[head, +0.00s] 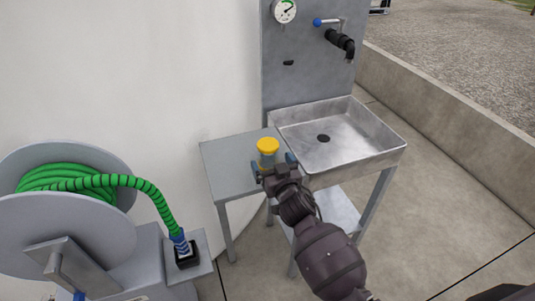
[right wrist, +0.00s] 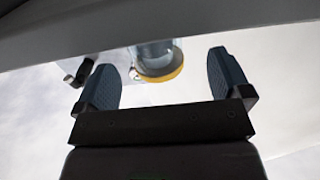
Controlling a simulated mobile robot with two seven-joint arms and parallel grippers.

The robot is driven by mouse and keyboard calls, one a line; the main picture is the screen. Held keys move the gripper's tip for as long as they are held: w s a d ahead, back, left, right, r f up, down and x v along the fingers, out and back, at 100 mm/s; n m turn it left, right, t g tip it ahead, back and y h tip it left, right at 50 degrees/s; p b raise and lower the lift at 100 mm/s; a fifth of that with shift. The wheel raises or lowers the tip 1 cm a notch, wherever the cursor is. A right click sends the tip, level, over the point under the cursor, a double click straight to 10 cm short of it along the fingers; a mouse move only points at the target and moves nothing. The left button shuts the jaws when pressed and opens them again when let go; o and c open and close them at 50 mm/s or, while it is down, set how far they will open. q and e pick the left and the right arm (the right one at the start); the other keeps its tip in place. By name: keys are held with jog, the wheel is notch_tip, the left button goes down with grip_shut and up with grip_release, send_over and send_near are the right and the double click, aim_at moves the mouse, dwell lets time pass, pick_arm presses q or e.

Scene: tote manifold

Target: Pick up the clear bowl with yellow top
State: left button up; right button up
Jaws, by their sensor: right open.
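The clear bowl with yellow top (head: 267,150) stands upright on the small grey side table, its yellow lid uppermost. In the right wrist view the gripper (right wrist: 170,80) is open with nothing clamped. I cannot tell whether a finger touches the bowl. My left gripper is not in view.
The grey side table (head: 225,165) adjoins a metal sink (head: 345,145) with a tap (head: 340,40) and gauge (head: 284,10) above. A reel of green hose (head: 70,178) stands at left. A large white curved wall is behind the table. Floor at right is clear.

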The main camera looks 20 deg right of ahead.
aim_at(272, 160)
jog(key=w, duration=0.3)
jog(key=w+b, duration=0.1)
jog(key=shift+w+d+f, duration=0.15)
jog(key=shift+d+f, duration=0.05)
jog(key=shift+f, duration=0.1)
jog(key=shift+w, duration=0.5)
jog(key=shift+r, duration=0.1)
jog(key=shift+c, duration=0.2)
jog(key=c, duration=1)
